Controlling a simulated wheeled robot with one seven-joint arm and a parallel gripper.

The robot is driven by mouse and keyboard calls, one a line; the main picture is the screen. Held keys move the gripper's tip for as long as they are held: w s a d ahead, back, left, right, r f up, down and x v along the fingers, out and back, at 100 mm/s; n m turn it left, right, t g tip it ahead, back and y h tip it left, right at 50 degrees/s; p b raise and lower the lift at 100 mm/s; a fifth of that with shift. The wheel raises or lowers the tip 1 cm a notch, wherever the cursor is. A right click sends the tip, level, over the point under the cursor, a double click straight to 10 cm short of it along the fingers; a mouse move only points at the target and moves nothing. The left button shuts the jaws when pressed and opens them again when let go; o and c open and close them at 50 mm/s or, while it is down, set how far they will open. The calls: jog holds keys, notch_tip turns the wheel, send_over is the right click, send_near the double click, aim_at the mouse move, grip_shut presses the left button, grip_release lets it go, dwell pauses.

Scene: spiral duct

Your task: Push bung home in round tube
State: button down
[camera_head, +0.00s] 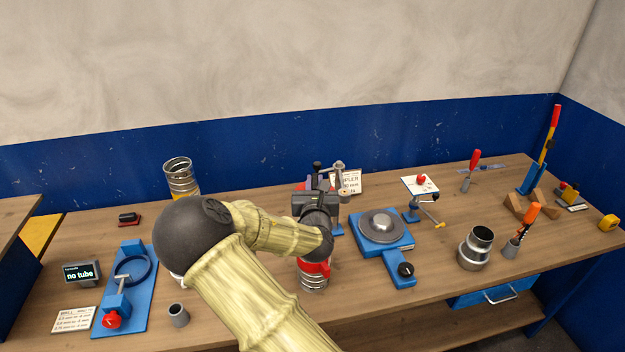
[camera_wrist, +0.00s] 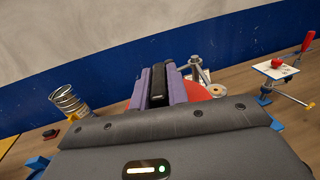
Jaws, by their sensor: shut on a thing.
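My gripper (camera_head: 314,186) reaches out over the middle of the bench. Its purple fingers also show in the wrist view (camera_wrist: 157,86), shut on a black bar-shaped piece (camera_wrist: 158,84). Whether this bar belongs to the bung I cannot tell. A red rounded surface (camera_wrist: 217,90) shows just beyond the fingers, partly hidden. In the head view a ribbed silver round tube (camera_head: 313,284) stands under my wrist, with a red part (camera_head: 326,267) at its top; my arm hides much of it. Another ribbed tube (camera_head: 180,176) stands upright at the back left, apart from the gripper.
A blue turntable device (camera_head: 403,250) and a silver reducer (camera_head: 467,256) stand on the right. A blue clamp fixture (camera_head: 139,300) and a "no tube" display (camera_head: 81,273) are on the left. A small grey cup (camera_head: 178,315) is near the front. A lever press (camera_head: 540,165) stands far right.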

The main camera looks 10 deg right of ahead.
jog(key=shift+s+a+r, duration=0.1)
jog(key=shift+s+a, duration=0.2)
jog(key=shift+s, duration=0.2)
jog(key=shift+w+d+f+b, duration=0.1)
jog(key=shift+w+f+b, duration=0.05)
jog(key=shift+f+b, duration=2.45)
jog(key=shift+f+p, duration=0.35)
jog(key=shift+p, duration=0.05)
jog(key=shift+f+b, duration=1.75)
jog(key=shift+f, duration=0.55)
jog(key=c, duration=1.3)
grip_release()
